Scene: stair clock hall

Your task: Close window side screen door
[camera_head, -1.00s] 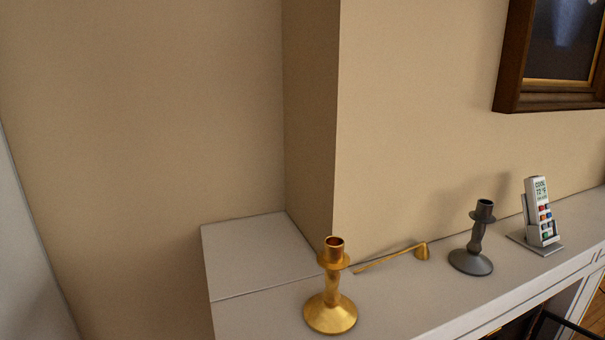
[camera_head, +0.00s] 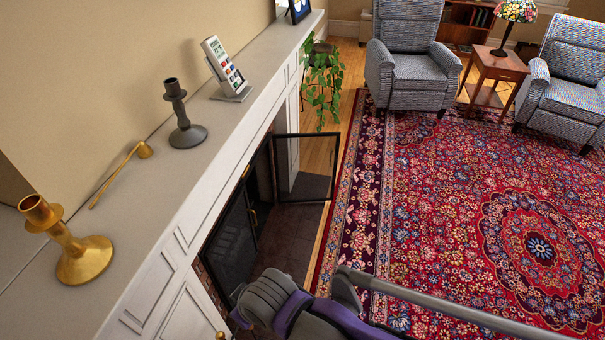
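The fireplace screen stands below the white mantel. One screen door, a dark mesh panel in a black frame (camera_head: 305,167), is swung out from the fireplace over the dark hearth, at its far end. A second dark screen panel (camera_head: 234,240) lies nearer to me along the fireplace opening, partly hidden by the mantel. A small brass-coloured handle shows near the middle of the screen. No window is in view, so I cannot tell from this picture which door is on the window side. Neither of my grippers is in view.
A grey and purple object with a long rod (camera_head: 440,300) crosses the bottom. Beyond are a red rug (camera_head: 450,210), armchairs and a plant.

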